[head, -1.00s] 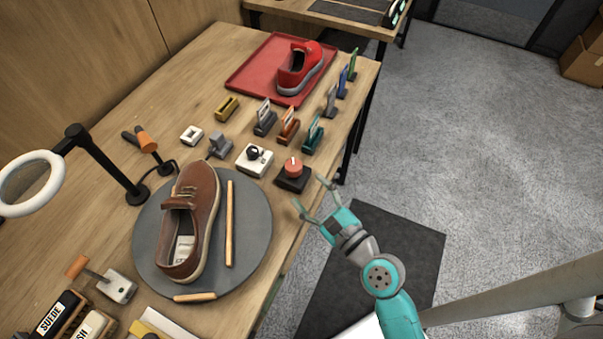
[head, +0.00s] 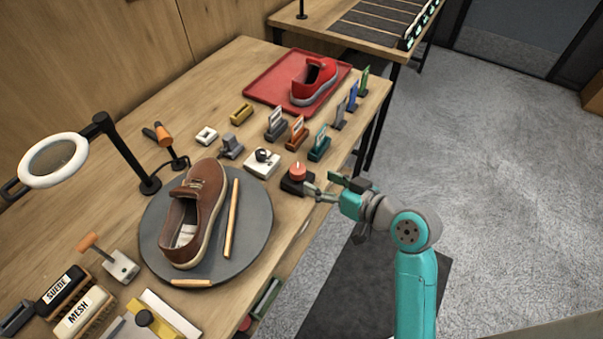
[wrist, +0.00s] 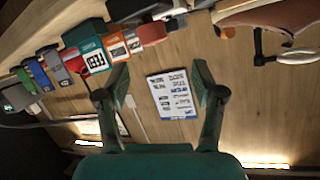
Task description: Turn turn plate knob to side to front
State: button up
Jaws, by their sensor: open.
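A round red knob (head: 298,171) sits on a small black base near the table's right edge. A black knob on a white box (head: 262,160) stands just left of it. The grey turn plate (head: 256,210) carries a brown shoe (head: 192,215) and a wooden stick (head: 231,220). My gripper (head: 318,186) is open and empty, its fingertips close to the right side of the red knob's base. I cannot tell whether they touch. The open fingers also show in the wrist view (wrist: 160,82).
Several small coloured card holders (head: 319,145) stand behind the knob, beside a red tray (head: 265,90) with a red shoe. The floor right of the table is free.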

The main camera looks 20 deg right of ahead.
aim_at(303, 172)
jog(key=w+a+f+n, duration=0.1)
jog(key=w, duration=0.2)
jog(key=w+f+n, duration=0.1)
jog(key=w, duration=0.1)
jog(key=w+a+f+n, duration=0.1)
jog(key=w+f, duration=0.1)
jog(key=w, duration=0.1)
jog(key=shift+w+a, duration=0.35)
jog(key=shift+r, duration=0.1)
jog(key=c, duration=1.2)
jog(key=shift+o, duration=0.2)
jog(key=shift+g+h, duration=0.3)
